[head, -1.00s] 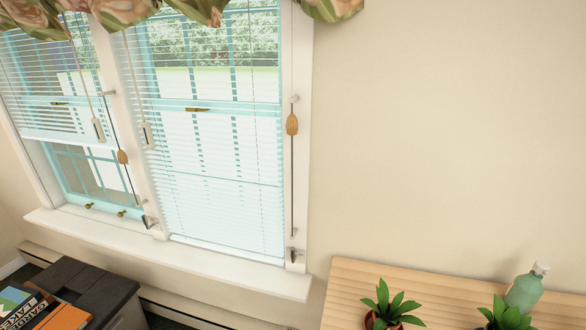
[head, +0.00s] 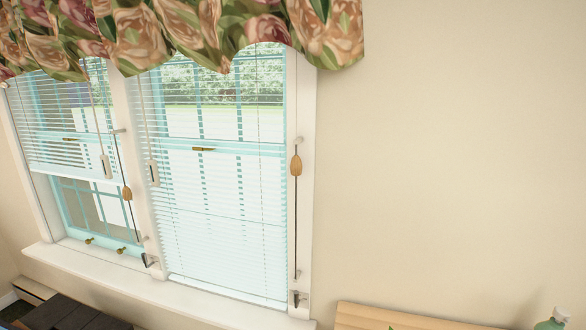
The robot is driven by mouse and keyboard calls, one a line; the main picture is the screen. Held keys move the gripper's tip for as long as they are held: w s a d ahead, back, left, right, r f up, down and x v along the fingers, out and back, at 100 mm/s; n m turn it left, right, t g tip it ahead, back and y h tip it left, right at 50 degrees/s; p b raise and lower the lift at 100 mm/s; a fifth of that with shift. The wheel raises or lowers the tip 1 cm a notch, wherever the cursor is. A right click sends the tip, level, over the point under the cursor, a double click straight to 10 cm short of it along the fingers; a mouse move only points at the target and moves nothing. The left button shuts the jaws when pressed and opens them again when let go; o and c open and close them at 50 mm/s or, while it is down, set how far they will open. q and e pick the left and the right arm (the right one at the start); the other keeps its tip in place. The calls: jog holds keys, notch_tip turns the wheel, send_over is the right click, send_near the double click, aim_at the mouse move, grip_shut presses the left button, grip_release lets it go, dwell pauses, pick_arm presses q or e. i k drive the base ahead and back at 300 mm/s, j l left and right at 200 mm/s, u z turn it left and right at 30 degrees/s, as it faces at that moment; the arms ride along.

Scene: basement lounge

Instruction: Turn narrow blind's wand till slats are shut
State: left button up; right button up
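Two white slatted blinds hang side by side in the window. The left blind (head: 55,120) looks narrower in this view and stops partway up, with bare panes below it. The right blind (head: 215,180) reaches down close to the sill. The outdoors shows through the slats of both, so they look open. A thin wand with a pale grip (head: 105,167) hangs at the left blind's right side. A similar wand with a pale grip (head: 153,173) hangs at the right blind's left side. Neither of my grippers is in view.
Cords with wooden tassels hang beside the left blind (head: 127,193) and right blind (head: 296,162), near metal cleats. A floral valance (head: 190,35) covers the blinds' tops.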

aim_at(152, 164)
jog(key=i+j+z, duration=0.15)
jog(key=j+z, duration=0.25)
jog(key=j, duration=0.55)
jog(key=j+z, duration=0.4)
jog(key=j, duration=0.55)
jog(key=i, duration=0.05)
